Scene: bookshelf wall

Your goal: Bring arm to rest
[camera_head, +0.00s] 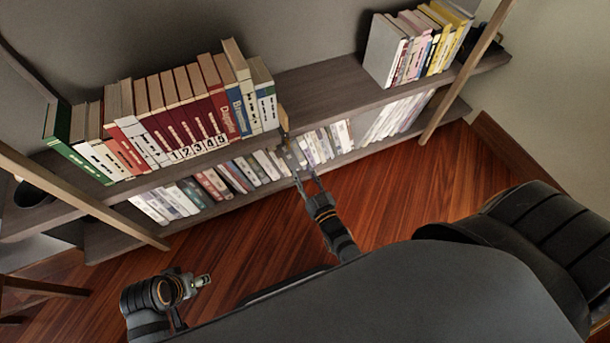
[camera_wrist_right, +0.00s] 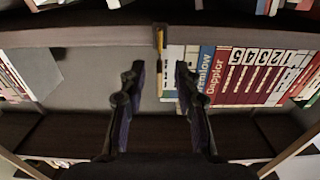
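My right gripper (camera_head: 300,168) reaches from the bottom middle towards the front edge of the upper shelf, just right of the long book row. In the right wrist view its two fingers (camera_wrist_right: 160,80) stand well apart, with nothing held between them. A thin upright yellow-brown piece (camera_head: 284,118) is at the shelf edge beyond the fingertips, and it also shows in the wrist view (camera_wrist_right: 160,40). I cannot tell what it is.
The long book row (camera_head: 175,115) stands on the upper shelf (camera_head: 320,88), left of a bare stretch. A shorter book group (camera_head: 415,45) stands at its right. More books (camera_head: 225,178) fill the lower shelf. Slanted wooden posts (camera_head: 465,70) flank the shelves. The wooden floor (camera_head: 400,195) is clear.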

